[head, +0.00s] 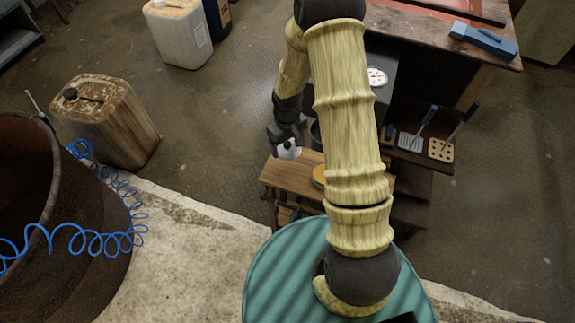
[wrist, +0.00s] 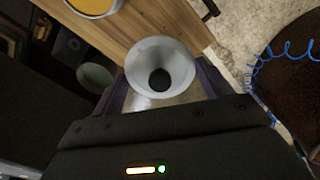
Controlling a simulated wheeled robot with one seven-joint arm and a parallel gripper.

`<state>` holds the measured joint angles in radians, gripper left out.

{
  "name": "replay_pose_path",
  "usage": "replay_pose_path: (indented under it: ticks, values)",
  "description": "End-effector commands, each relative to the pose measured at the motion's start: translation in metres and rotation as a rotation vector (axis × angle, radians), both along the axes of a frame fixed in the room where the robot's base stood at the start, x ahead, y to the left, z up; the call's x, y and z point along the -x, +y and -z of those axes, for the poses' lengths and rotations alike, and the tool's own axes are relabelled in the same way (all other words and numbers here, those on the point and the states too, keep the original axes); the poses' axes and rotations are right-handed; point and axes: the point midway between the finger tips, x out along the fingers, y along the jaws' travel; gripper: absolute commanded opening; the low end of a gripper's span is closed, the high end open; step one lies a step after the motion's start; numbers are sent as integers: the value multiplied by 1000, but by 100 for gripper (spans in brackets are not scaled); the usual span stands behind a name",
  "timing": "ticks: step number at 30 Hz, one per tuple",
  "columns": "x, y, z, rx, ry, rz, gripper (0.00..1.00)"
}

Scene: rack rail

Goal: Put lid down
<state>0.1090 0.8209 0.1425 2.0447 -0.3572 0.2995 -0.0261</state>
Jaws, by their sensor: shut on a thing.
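A pale grey, round, dished piece with a dark centre, which I take for the lid (wrist: 178,51), is held in my gripper (wrist: 163,88). In the head view the lid (head: 288,151) is a small whitish shape under my gripper (head: 287,143), partly hidden by the fingers. My gripper is shut on the lid. It is at the left end of a wooden board top (head: 290,178). The same wooden top (wrist: 140,22) lies beyond the lid in the wrist view. I cannot tell how high the lid is above it.
A yellow-orange round dish (wrist: 93,5) sits on the wooden top, and also shows in the head view (head: 318,174), partly behind my arm. A pale green round vessel (wrist: 96,76) is beside the top. A rusty drum (head: 90,230) with blue coiled hose stands left.

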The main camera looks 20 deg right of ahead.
Motion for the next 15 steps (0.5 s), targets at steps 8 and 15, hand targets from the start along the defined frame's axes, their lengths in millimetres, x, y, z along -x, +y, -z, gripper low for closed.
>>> replay_pose_path:
  ticks: [8, 15]
  values:
    - [1, 0, 19, 0, 4, 2, 55]
    - [0, 0, 58, 0, 2, 3, 55]
